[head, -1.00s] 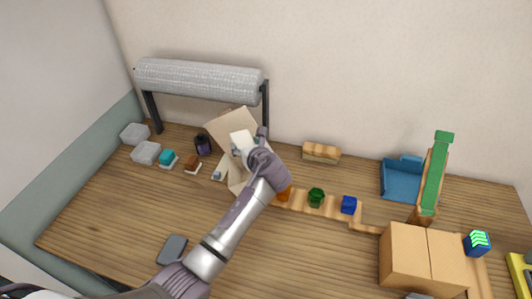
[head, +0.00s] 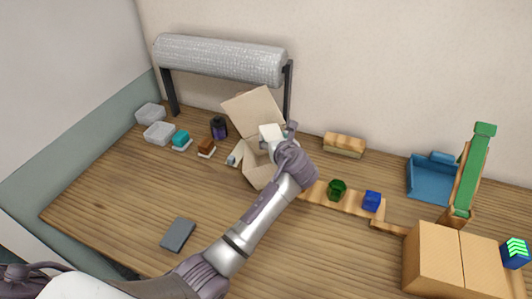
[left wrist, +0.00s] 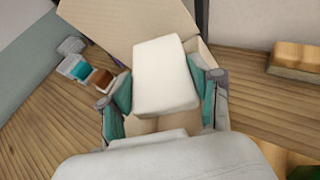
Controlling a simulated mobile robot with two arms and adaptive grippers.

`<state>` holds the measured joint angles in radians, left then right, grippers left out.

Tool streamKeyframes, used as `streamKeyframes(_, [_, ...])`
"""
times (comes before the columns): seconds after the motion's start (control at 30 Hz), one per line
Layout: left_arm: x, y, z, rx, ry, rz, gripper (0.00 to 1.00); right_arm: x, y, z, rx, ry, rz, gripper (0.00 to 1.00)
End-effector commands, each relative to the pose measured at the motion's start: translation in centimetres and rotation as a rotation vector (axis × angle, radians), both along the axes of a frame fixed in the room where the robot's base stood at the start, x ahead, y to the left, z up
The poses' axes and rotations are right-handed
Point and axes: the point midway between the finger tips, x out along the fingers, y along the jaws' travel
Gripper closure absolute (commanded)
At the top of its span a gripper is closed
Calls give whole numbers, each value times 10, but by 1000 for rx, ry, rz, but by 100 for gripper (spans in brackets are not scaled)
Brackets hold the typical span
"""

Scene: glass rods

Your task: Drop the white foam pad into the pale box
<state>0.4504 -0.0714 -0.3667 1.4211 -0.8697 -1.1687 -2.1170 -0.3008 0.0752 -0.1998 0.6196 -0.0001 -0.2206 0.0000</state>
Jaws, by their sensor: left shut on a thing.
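The pale box (head: 252,106) stands open at the back of the table, its flap raised. It also shows in the left wrist view (left wrist: 120,25), behind and beneath my fingers. My left gripper (head: 277,142) is shut on the white foam pad (head: 269,132), over the box's opening. In the left wrist view, the white foam pad (left wrist: 165,75) sits tilted between the teal finger pads of my left gripper (left wrist: 161,92). The gripper and pad hide part of the box's inside. My right gripper is not in view.
A bubble-wrap roll (head: 220,58) hangs on a black stand behind the box. A purple-black jar (head: 219,128) and a brown block (head: 206,147) stand left of it. A wooden block (head: 344,144) lies to the right. The front middle of the table is mostly clear.

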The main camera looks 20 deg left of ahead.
Motion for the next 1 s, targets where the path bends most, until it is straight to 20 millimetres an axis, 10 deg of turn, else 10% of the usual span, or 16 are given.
streamKeyframes(0.33, [0,0,-2,0,-1,0,60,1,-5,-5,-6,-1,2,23])
streamKeyframes(0.37, [0,0,-2,0,-1,0,32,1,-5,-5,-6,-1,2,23])
streamKeyframes(0.5, [0,0,-2,0,-1,0,8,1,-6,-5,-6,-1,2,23])
streamKeyframes(1.0, [-11,-8,2,-1,-2,-1,7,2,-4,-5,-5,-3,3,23])
